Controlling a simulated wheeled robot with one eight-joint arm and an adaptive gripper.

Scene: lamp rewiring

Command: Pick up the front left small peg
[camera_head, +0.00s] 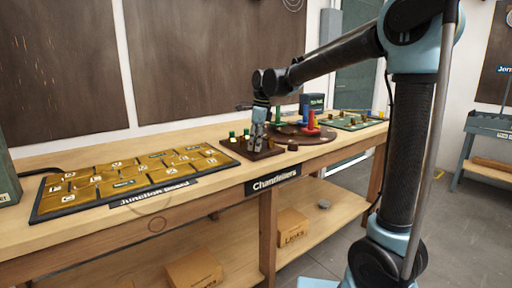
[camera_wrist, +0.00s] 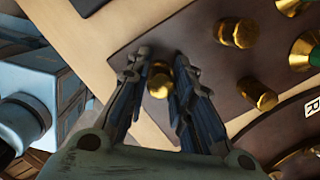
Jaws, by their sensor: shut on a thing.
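My gripper (camera_wrist: 160,68) points down at a dark brown peg board (camera_head: 272,153), also seen in the wrist view (camera_wrist: 208,75). Its two fingers are shut on a small brass peg (camera_wrist: 158,85), one finger on each side. The peg's lower part is hidden, so I cannot tell whether it is still seated in the board. Two more brass pegs stand apart on the board, one upper (camera_wrist: 240,33) and one lower (camera_wrist: 258,94). In the head view my gripper (camera_head: 255,147) is over the board and hides the held peg.
Green-and-brass pieces (camera_wrist: 302,50) stand close by on the board. A round brown base (camera_head: 300,137) with red (camera_head: 311,123) and blue pieces lies behind. A gold junction board (camera_head: 95,190) fills the bench's left. A green board (camera_head: 350,121) lies far right.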

